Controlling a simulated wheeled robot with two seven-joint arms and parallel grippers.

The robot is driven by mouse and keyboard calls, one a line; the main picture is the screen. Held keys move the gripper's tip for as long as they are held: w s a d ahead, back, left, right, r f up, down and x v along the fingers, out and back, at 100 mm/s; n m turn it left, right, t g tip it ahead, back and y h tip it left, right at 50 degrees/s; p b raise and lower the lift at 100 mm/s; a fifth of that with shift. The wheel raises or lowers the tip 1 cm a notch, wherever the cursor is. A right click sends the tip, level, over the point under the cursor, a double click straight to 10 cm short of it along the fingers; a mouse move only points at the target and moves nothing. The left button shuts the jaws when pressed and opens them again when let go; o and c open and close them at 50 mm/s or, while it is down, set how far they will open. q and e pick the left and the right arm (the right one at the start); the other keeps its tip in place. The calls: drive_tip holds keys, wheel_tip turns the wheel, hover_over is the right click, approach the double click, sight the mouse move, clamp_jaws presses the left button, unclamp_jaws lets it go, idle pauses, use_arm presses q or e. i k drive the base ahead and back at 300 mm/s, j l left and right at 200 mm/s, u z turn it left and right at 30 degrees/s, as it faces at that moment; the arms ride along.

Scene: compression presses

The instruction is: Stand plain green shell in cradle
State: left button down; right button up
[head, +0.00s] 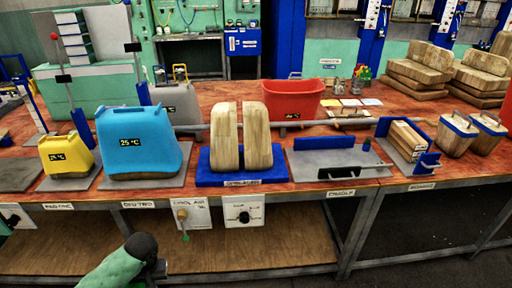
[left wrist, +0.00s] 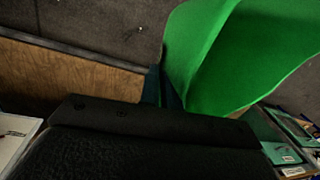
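A bright green, smooth, curved shell (left wrist: 225,50) fills the upper right of the left wrist view, just beyond the black body of my left gripper (left wrist: 150,115). In the head view a pale green and black part of my left arm shows at the bottom left, and the shell cannot be made out. The cradle (head: 318,162), a grey plate with a blue back wall and a black bar in front, is empty on the bench. My right gripper is not in view.
Two upright wooden blocks (head: 224,138) stand on a blue base left of the cradle. A blue-walled fixture (head: 430,158) holds wooden boards at right.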

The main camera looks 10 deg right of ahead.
sight(330, 160)
drive_tip(key=l, duration=0.55)
drive_tip(key=k+l+u, duration=0.1)
drive_tip(key=l, duration=0.5)
drive_tip(key=k+l, duration=0.1)
drive_tip(key=l, duration=0.45)
drive_tip(key=k+l+u, duration=0.1)
drive_tip(key=l, duration=0.45)
